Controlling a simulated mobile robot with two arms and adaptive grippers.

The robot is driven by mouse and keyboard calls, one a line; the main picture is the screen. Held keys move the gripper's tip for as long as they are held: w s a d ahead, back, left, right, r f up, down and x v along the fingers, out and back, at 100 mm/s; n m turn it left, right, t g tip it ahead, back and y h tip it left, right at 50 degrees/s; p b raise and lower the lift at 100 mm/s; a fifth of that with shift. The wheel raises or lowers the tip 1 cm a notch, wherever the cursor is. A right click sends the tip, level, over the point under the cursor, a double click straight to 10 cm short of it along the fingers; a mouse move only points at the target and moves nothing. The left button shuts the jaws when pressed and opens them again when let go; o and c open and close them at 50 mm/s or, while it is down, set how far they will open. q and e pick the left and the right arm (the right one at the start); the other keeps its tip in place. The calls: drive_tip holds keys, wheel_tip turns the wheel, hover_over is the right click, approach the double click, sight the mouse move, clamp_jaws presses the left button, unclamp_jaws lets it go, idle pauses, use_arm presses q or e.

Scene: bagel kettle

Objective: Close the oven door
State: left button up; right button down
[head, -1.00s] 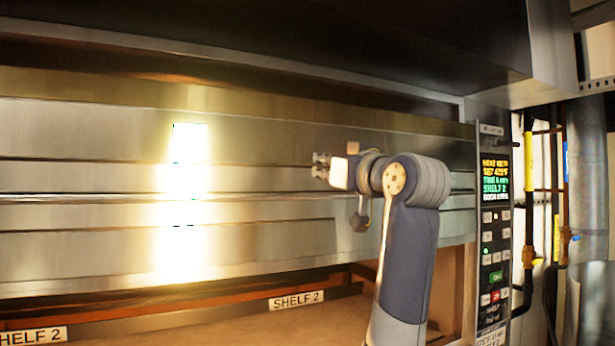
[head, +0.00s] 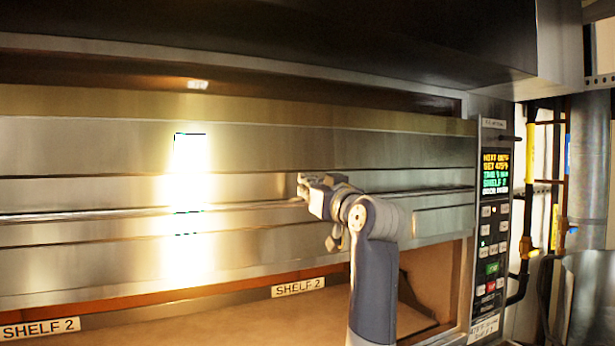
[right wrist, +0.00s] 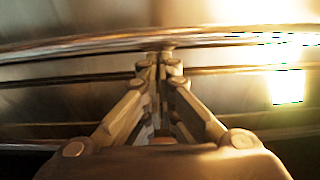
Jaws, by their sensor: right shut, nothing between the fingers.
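The oven door (head: 110,145) is a wide brushed-metal panel across the head view, with a long horizontal handle bar (head: 110,217). Gaps show above and below the panel, so the opening is not fully covered. My right gripper (head: 302,187) is shut and empty, its fingertips at the front of the door close to the bar. In the right wrist view the closed fingertips (right wrist: 158,52) reach up to the bar (right wrist: 220,40) and appear to meet it; firm contact cannot be told. My left gripper is out of view.
Below the door, the oven chamber shows its tan floor (head: 200,325) and a "SHELF 2" label (head: 298,287). A control panel (head: 494,225) with a lit display stands right of the door. A dark hood (head: 300,35) overhangs the top. Pipes (head: 530,180) run at far right.

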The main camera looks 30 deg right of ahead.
use_arm(q)
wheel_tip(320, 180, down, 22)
drive_tip(key=b, duration=2.2)
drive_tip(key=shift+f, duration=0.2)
use_arm(e)
wheel_tip(320, 180, down, 38)
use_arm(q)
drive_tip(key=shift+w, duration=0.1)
use_arm(e)
drive_tip(key=shift+a, duration=0.1)
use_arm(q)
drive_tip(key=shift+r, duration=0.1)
